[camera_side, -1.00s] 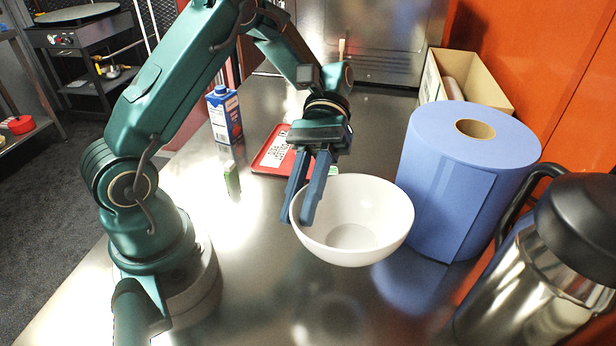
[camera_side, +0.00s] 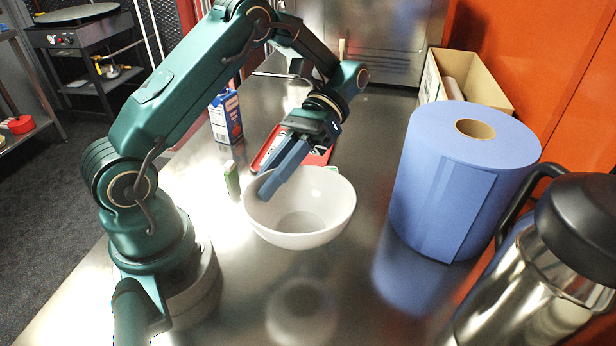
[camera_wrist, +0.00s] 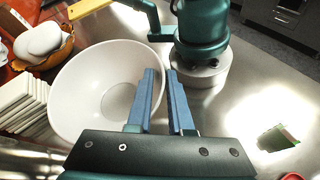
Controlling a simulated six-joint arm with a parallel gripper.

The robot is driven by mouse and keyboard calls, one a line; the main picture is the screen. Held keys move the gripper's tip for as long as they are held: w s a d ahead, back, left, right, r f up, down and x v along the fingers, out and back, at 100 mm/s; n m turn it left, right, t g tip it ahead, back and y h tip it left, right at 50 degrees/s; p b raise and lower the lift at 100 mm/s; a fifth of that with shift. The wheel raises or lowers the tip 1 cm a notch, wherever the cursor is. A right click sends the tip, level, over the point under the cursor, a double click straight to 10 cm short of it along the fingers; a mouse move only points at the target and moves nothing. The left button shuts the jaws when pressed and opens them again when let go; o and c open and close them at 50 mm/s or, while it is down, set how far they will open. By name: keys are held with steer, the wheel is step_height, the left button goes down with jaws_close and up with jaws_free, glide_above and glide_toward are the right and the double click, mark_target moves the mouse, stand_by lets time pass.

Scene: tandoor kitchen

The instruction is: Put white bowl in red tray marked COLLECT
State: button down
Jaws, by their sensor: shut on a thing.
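The white bowl (camera_side: 318,205) is upright and held above the steel counter by its left rim. Its reflection shows below it on the counter. My gripper (camera_side: 266,188) is shut on the bowl's rim, with one finger inside the bowl. In the wrist view the white bowl (camera_wrist: 88,85) lies left of my gripper (camera_wrist: 163,78), its wall running between the fingers. The red tray (camera_side: 318,157) lies flat on the counter behind the bowl, partly hidden by my gripper and the bowl. Its lettering is hidden now.
A blue paper roll (camera_side: 450,180) stands right of the bowl, with a steel flask (camera_side: 545,265) nearer. A blue carton (camera_side: 226,118) stands left of the tray. A small green item (camera_side: 232,180) stands close left of the bowl. A cardboard box (camera_side: 480,82) is at back right.

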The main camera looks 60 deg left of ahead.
steer(key=w+a+f+m+t+y, duration=0.1)
steer(key=w+a+m+t+y, duration=0.25)
steer(key=a+m+y, duration=0.4)
steer(key=w+a+f+m+t+y, duration=0.1)
steer(key=w+a+m+t+y, duration=0.1)
steer(key=w+a+m+y, duration=0.4)
steer(key=w+a+r+m+t, duration=0.2)
steer(key=w+r+m+t, duration=0.75)
steer(key=m+t, duration=0.75)
steer(key=shift+g+h, duration=0.25)
steer(key=shift+h, duration=0.2)
steer(key=shift+w+a+f, duration=0.1)
steer(key=shift+w+f, duration=0.1)
steer(key=shift+f, duration=2.45)
steer(key=shift+w+a+f, duration=0.1)
steer(key=shift+w+f, duration=0.1)
steer(key=shift+f, duration=2.4)
steer(key=shift+w+f, duration=0.2)
steer(key=shift+f, duration=2.45)
steer(key=shift+f, duration=0.1)
steer(key=c, duration=0.8)
jaws_free()
